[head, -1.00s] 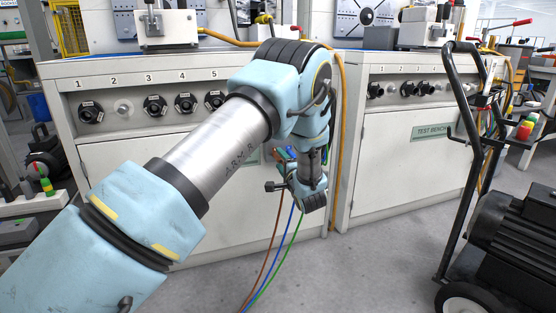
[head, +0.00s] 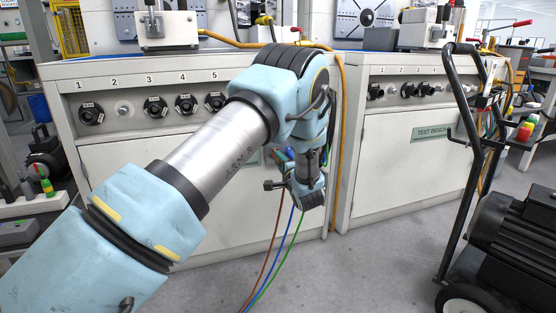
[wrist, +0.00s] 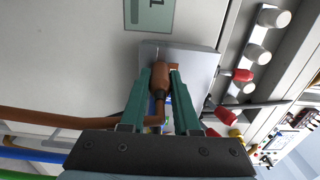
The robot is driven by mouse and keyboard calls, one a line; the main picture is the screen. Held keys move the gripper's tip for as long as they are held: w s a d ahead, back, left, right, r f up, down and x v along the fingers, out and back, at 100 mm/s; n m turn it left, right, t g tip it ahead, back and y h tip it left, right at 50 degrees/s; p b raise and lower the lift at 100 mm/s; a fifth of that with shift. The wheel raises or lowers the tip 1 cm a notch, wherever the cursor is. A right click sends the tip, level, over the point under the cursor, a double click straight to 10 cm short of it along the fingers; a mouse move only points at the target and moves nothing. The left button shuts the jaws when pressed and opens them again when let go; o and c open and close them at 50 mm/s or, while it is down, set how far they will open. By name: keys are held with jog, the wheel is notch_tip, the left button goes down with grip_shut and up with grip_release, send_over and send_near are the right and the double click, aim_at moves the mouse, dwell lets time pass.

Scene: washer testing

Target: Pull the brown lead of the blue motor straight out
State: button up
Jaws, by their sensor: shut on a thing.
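My gripper (wrist: 160,82) is shut on the brown plug (wrist: 160,80), its two green fingers on either side of it. The brown lead (wrist: 60,119) runs from the plug off to the left; it also hangs down to the floor in the head view (head: 269,248). The plug's tip is at a pale grey box face (wrist: 200,62) with a brown patch beside the tip. I cannot tell how deep the plug sits. In the head view my arm hides the plug and most of the gripper. I cannot make out a blue motor.
A blue lead (head: 286,235) and a green lead (head: 293,243) hang beside the brown one. Red and white knobs (wrist: 243,76) lie right of my gripper in the wrist view. A trolley with a black motor (head: 515,235) stands at the right.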

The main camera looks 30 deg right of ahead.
grip_shut()
jog(key=shift+s+p, duration=0.4)
jog(key=shift+s, duration=0.3)
dwell(0.3)
jog(key=shift+s+a+p, duration=0.15)
jog(key=shift+s+p, duration=0.2)
jog(key=shift+s, duration=0.3)
jog(key=shift+s, duration=0.35)
jog(key=shift+s+a+p, duration=0.15)
jog(key=shift+s+p, duration=0.35)
jog(key=shift+s, duration=0.2)
jog(key=shift+s, duration=0.1)
jog(key=shift+a+f, duration=0.1)
